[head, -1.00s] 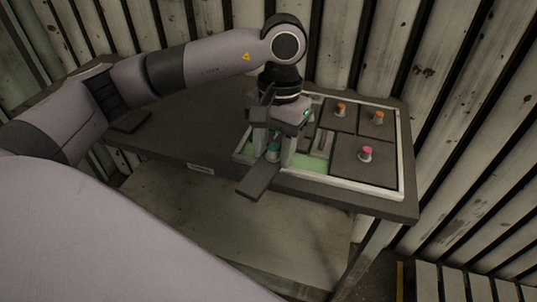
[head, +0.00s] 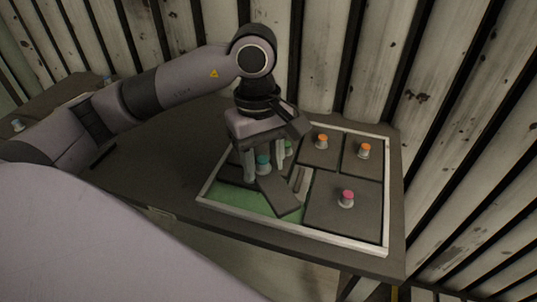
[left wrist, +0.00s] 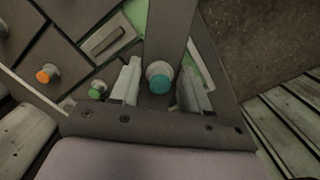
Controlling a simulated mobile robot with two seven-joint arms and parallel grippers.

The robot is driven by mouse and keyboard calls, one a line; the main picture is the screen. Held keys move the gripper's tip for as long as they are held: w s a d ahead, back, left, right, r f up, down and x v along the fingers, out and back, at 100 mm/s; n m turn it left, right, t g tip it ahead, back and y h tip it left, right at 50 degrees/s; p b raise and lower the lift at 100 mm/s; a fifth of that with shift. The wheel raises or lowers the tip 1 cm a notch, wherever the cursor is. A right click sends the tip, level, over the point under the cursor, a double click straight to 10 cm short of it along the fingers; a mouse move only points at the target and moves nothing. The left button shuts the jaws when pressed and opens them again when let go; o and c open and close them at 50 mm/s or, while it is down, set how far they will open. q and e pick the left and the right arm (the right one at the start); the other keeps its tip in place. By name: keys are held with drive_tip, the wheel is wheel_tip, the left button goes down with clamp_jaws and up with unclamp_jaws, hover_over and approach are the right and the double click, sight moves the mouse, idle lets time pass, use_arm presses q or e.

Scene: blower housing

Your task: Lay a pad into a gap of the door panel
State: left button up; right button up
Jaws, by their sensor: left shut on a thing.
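The door panel (head: 386,213) has a pale frame and a green bed, and lies on the dark table. A green gap (head: 240,197) shows at its front left. My left gripper (head: 264,170) is shut on the teal knob (head: 263,159) of a long dark grey pad (head: 281,196). The pad is over the front left of the panel, slanting across the green; I cannot tell its exact height. In the left wrist view the teal knob (left wrist: 160,80) sits between the fingers, and the pad (left wrist: 166,30) runs away from them. My right gripper is not in view.
Pads with orange knobs (head: 321,141) (head: 364,150) and a pink knob (head: 346,198) fill the panel's back and right. A green-knobbed piece (left wrist: 96,90) and a grey handle (left wrist: 110,40) lie near my gripper. A corrugated wall (head: 420,100) stands behind.

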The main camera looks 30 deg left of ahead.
use_arm(q)
drive_tip(key=n, duration=0.3)
drive_tip(key=shift+s+a+r, duration=0.2)
drive_tip(key=shift+s, duration=0.2)
drive_tip(key=shift+s+a+n+t, duration=0.1)
drive_tip(key=shift+s+n+t, duration=0.15)
drive_tip(key=shift+n, duration=0.65)
drive_tip(key=shift+s+a+f+n, duration=0.1)
drive_tip(key=shift+f+n, duration=0.05)
drive_tip(key=shift+n, duration=0.65)
drive_tip(key=f+n+b, duration=0.1)
drive_tip(key=f, duration=0.1)
drive_tip(key=f+n+b, duration=0.1)
drive_tip(key=f, duration=0.2)
drive_tip(key=shift+s+a+f+t, duration=0.15)
drive_tip(key=shift+s+f+t, duration=0.05)
drive_tip(key=shift+f+t, duration=0.1)
drive_tip(key=shift+f+n, duration=0.25)
drive_tip(key=shift+n, duration=0.05)
drive_tip(key=shift+b, duration=0.8)
drive_tip(key=shift+f, duration=0.25)
drive_tip(key=shift+f+b, duration=0.25)
drive_tip(key=shift+b, duration=0.25)
